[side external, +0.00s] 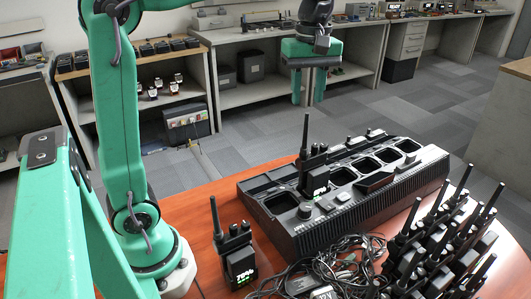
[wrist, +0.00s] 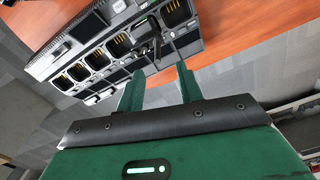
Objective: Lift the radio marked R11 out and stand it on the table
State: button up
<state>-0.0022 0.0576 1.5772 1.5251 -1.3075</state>
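A black charger bank (side external: 345,215) lies on the wooden table, with one black radio (side external: 313,172) upright in a slot and its antenna up. Several other slots are empty. I cannot read R11 on any radio. Another black radio (side external: 236,255) stands on the table left of the charger, with a lit green display. My gripper (side external: 307,98) is open and empty, high above and behind the charger. In the wrist view the open fingers (wrist: 160,68) point toward the charger (wrist: 75,95), and a dark upright shape, probably the slotted radio (wrist: 150,45), shows just beyond them.
Several black radios with raised antennas (side external: 435,245) crowd the table's front right. Tangled black cables (side external: 335,270) lie before the charger. Bare wooden table (side external: 205,217) shows around the standing radio. Shelves and benches (side external: 240,37) line the far wall.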

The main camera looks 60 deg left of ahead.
aim_at(304, 148)
jog(key=shift+f, duration=1.2)
jog(key=shift+f, duration=0.15)
jog(key=shift+f, duration=1.2)
jog(key=shift+f, duration=0.1)
jog(key=shift+w+d+f, duration=0.1)
jog(key=shift+f, duration=2.35)
jog(key=shift+c, duration=0.5)
grip_shut()
